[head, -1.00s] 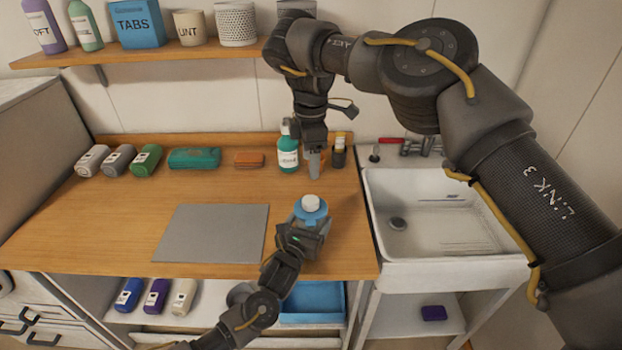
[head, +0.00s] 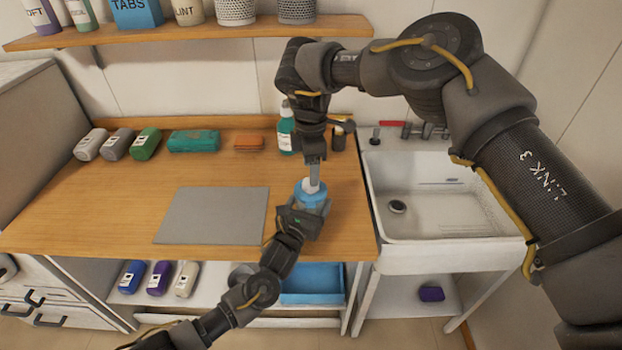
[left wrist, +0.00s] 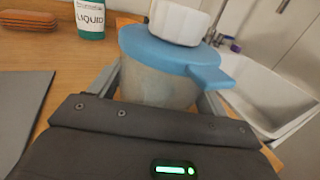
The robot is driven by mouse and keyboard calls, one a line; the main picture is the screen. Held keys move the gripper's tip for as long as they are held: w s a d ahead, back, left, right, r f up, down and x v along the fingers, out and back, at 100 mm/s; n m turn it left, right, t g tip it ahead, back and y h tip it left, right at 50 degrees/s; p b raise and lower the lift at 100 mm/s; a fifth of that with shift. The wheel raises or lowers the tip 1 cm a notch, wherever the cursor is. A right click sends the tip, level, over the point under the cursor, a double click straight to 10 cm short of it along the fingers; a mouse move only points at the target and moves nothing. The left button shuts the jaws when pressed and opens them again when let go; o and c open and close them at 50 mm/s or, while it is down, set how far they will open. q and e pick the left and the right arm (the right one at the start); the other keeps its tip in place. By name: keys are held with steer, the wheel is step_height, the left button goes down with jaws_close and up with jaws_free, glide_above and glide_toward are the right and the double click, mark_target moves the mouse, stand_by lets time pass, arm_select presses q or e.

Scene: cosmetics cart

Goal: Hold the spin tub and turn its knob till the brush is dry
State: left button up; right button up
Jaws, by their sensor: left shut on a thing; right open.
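The spin tub (head: 312,198) stands upright on the wooden counter near its front right. It has a blue lid with a tab, a cloudy grey body (left wrist: 158,88) and a white knob (left wrist: 180,22) on top. My left gripper (head: 306,213) is shut on the tub's body, with a finger on each side in the left wrist view. My right gripper (head: 313,178) is open and points straight down at the knob from above. Its fingertips are not clear in the left wrist view, so I cannot tell whether they touch the knob. No brush can be made out.
The sink (head: 440,222) is to the right. Several packs line the counter's back.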

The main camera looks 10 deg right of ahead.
steer(key=shift+f, duration=2.15)
steer(key=c, duration=1)
